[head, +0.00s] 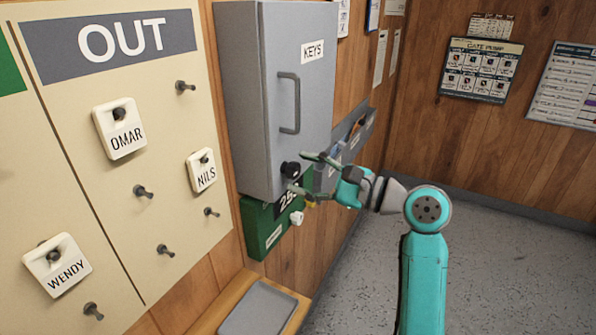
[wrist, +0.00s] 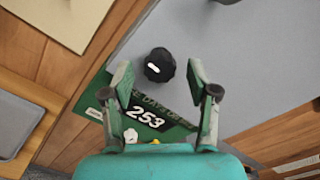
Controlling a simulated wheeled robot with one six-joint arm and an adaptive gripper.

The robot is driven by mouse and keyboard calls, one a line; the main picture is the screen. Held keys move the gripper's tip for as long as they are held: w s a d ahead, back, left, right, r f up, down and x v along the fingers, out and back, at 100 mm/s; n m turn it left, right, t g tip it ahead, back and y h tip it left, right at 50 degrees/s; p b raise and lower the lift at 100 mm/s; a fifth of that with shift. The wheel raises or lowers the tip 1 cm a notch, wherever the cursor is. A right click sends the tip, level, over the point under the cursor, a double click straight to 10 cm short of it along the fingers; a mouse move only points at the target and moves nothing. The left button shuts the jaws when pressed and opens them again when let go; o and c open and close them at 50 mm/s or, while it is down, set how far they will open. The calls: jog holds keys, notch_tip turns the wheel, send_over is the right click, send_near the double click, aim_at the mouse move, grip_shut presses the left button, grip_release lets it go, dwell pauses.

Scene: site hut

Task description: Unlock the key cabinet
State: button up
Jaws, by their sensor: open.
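The grey key cabinet (head: 262,95) hangs on the wood wall, its door closed, with a KEYS label and a bar handle (head: 289,103). A black round knob (head: 290,169) sits low on its door. In the wrist view the knob (wrist: 159,65) carries a white mark, tilted slightly from level. My gripper (head: 302,171) is open beside the knob. In the wrist view its two fingertips (wrist: 159,73) stand on either side of the knob, with gaps; I cannot tell how far the knob lies in depth.
A green box (head: 262,228) marked 253, with a pale knob (head: 297,217), is mounted below the cabinet. The OUT board (head: 125,180) with pegs and name tags is at left. A grey tray (head: 258,308) lies on a wooden ledge below. Floor at right is clear.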

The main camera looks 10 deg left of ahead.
jog(key=shift+x, duration=0.9)
grip_shut()
